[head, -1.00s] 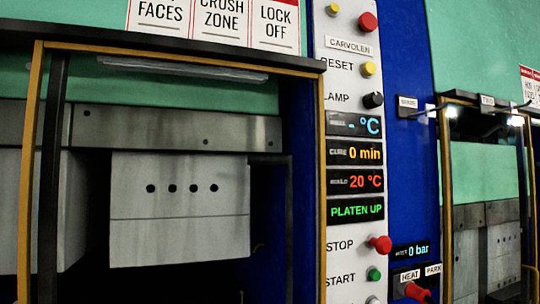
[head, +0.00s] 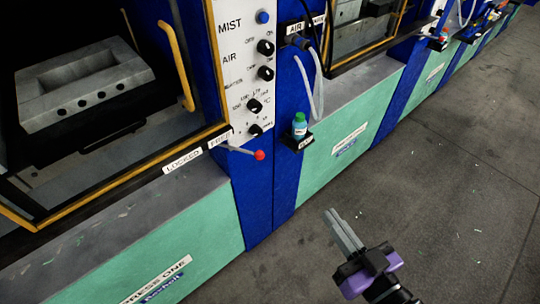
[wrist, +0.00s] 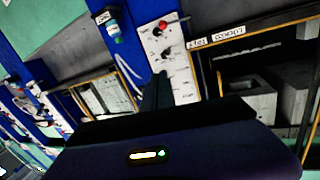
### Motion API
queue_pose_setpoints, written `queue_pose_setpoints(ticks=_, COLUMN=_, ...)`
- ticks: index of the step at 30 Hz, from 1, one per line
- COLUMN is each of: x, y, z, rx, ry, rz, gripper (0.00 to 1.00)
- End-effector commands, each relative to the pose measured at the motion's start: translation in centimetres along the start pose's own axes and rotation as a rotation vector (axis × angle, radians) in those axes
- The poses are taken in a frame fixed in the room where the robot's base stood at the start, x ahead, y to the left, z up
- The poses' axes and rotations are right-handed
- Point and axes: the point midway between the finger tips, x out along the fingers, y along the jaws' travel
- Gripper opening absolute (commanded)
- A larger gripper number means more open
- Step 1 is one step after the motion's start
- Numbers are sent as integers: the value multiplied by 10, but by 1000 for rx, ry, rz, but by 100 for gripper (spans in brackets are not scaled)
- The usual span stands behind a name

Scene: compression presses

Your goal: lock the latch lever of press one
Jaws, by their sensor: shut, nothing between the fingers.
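The latch lever of press one (head: 244,151) is a thin rod with a red ball at its end. It juts out to the right from beside the FREE label (head: 220,139), away from the LOCKED label (head: 183,162). Its red ball also shows in the wrist view (wrist: 163,25), near the top. My gripper (head: 334,214) is shut and empty, to the right of the lever and apart from it, with open floor behind it in the head view. In the wrist view its dark fingers (wrist: 155,88) point toward the control panel.
Press one's open chamber holds a grey mold (head: 85,85) behind a yellow-edged frame. A control panel with knobs (head: 245,75) stands above the lever. A small bottle (head: 299,126) sits on a bracket right of it. Grey floor (head: 430,180) is clear at the right.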

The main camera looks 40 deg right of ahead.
Motion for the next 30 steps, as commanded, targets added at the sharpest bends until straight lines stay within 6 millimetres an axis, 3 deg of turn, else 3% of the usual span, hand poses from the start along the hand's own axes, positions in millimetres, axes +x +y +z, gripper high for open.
queue_pose_setpoints(ticks=1, x=16, y=12, z=12, rx=33, ry=15, rz=30, gripper=0)
queue_pose_setpoints(ticks=9, x=86, y=68, z=53, rx=260, ry=27, rz=140, gripper=0)
queue_pose_setpoints(ticks=17, x=154, y=116, z=80, rx=527, ry=20, rz=160, gripper=0)
queue_pose_setpoints(ticks=23, x=204, y=144, z=86, rx=747, ry=4, rz=94, gripper=0)
queue_pose_setpoints(ticks=30, x=252, y=152, z=66, rx=1021, ry=-50, rz=-128, gripper=0)
